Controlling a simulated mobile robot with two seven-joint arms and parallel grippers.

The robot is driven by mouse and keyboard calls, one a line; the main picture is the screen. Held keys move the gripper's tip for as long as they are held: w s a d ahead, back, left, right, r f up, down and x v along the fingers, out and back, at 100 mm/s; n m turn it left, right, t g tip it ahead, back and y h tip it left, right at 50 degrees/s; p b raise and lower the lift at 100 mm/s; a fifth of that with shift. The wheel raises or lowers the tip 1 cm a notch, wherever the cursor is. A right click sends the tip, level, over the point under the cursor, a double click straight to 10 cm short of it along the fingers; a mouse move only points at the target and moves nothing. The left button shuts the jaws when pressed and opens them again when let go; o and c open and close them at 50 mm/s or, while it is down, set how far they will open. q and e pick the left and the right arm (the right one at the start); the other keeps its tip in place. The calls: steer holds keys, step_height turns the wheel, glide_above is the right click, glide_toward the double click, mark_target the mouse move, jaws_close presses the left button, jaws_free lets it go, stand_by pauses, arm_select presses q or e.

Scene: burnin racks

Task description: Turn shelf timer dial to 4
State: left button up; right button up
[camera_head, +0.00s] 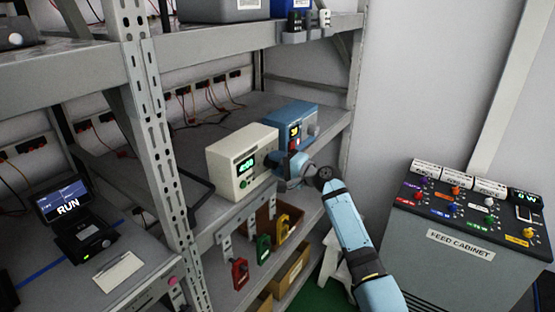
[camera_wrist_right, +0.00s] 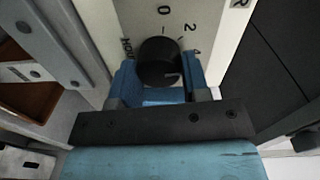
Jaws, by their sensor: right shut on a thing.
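The shelf timer (camera_head: 239,163) is a cream box on the middle shelf with a lit green display that appears to read 4:00. Its black round dial (camera_wrist_right: 159,62) shows in the right wrist view, with 0, 2 and a partly hidden 4 printed around its upper right. A pale mark on the dial lies at its lower right; its exact aim is hard to tell. My right gripper (camera_head: 277,161) is at the timer's right front. In the right wrist view its blue fingers (camera_wrist_right: 158,84) are shut on the dial, one on each side. My left gripper is not in view.
A blue box (camera_head: 291,122) stands just behind the timer. Red, green and yellow tags (camera_head: 262,248) hang below the shelf's front edge. A perforated rack post (camera_head: 160,150) rises at the left. The feed cabinet (camera_head: 455,255) stands at the right.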

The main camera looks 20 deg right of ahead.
steer(key=shift+m, duration=0.5)
steer(key=shift+p, duration=0.35)
steer(key=o, duration=0.9)
steer(key=b+v, duration=0.2)
steer(key=v, duration=1.2)
steer(key=shift+w+b, duration=0.1)
steer(key=shift+b, duration=0.2)
